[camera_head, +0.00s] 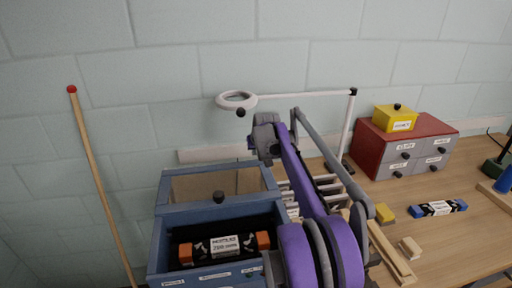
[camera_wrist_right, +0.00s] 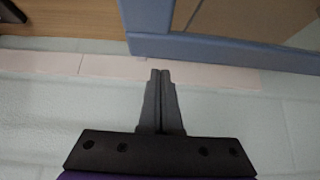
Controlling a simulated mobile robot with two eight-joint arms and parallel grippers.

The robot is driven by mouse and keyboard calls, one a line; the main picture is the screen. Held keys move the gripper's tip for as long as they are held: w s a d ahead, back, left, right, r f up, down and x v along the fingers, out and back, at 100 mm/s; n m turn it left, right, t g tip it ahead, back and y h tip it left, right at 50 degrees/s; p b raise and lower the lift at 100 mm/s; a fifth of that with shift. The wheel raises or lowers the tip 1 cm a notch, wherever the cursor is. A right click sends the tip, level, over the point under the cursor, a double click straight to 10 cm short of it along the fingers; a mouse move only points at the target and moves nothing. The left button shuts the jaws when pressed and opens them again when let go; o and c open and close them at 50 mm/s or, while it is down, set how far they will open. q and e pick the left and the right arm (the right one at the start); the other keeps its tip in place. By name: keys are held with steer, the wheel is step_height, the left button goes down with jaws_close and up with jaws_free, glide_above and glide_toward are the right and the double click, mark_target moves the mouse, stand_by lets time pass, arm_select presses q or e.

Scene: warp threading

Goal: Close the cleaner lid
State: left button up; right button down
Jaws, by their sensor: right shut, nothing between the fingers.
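The cleaner looks to be the blue box (camera_head: 160,250) at the lower middle of the head view. Its lid (camera_head: 213,187), a blue frame around a tan panel, stands raised at the back, so the box is open. The lid's blue frame also crosses the top of the right wrist view (camera_wrist_right: 230,52). My right gripper (camera_wrist_right: 160,75) is shut and empty, with its fingertips near the lid frame's edge; contact cannot be told. In the head view the right gripper (camera_head: 264,138) is above the lid's right end. My left gripper is not in view.
A black and orange pack (camera_head: 222,247) lies inside the box. A white ring lamp (camera_head: 236,100) on an arm is above the lid. A wooden stick (camera_head: 95,170) leans at left. A red drawer unit (camera_head: 408,148) and a blue pack (camera_head: 438,208) are on the table at right.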

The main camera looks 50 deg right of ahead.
steer(key=shift+s+a, duration=0.75)
steer(key=shift+s, duration=0.15)
steer(key=shift+r, duration=0.1)
steer(key=s+a, duration=0.3)
steer(key=s, duration=0.1)
steer(key=s+a+p, duration=0.1)
steer(key=s+a, duration=0.3)
steer(key=s, duration=0.1)
steer(key=s+a+p, duration=0.1)
steer(key=s+a, duration=0.3)
steer(key=shift+s+a, duration=0.25)
steer(key=shift+s, duration=0.05)
steer(key=shift+s+a, duration=0.3)
steer(key=shift+s, duration=0.05)
steer(key=shift+f, duration=0.2)
